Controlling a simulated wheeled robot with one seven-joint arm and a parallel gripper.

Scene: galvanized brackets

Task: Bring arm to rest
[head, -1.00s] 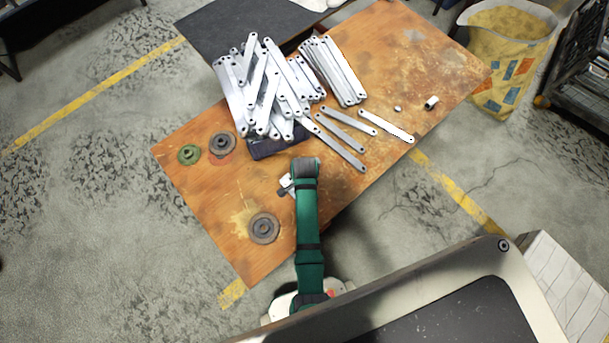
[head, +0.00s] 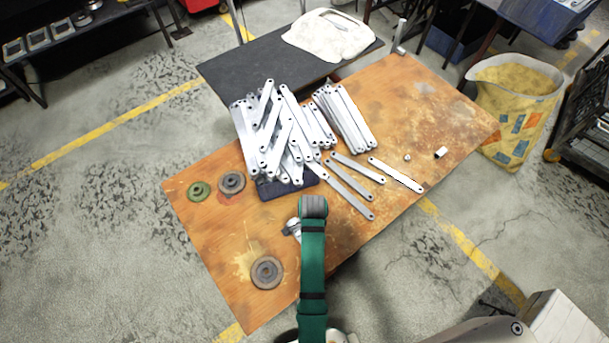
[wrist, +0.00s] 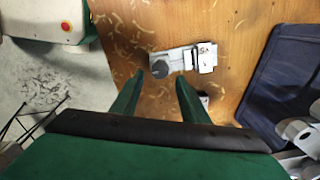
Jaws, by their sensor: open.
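My green arm reaches up over the wooden table (head: 215,265) in the head view, its dark wrist end (head: 313,206) just in front of the dark blue bin (head: 270,192). The wrist hides my fingers there. In the wrist view my gripper (wrist: 160,82) has its two green fingers spread apart, with nothing between them. A small metal piece with a dark round knob and a white label (wrist: 184,61) lies on the table beyond the fingertips. The blue bin also shows at the right of the wrist view (wrist: 285,75).
Galvanized brackets (head: 275,130) pile over the bin, with a stack (head: 345,118) and several loose ones (head: 350,190) to the right. Round discs (head: 267,272) lie on the left. A bracket-free stretch (head: 420,100) is at the far right. A yellow sack (head: 515,105) stands beyond.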

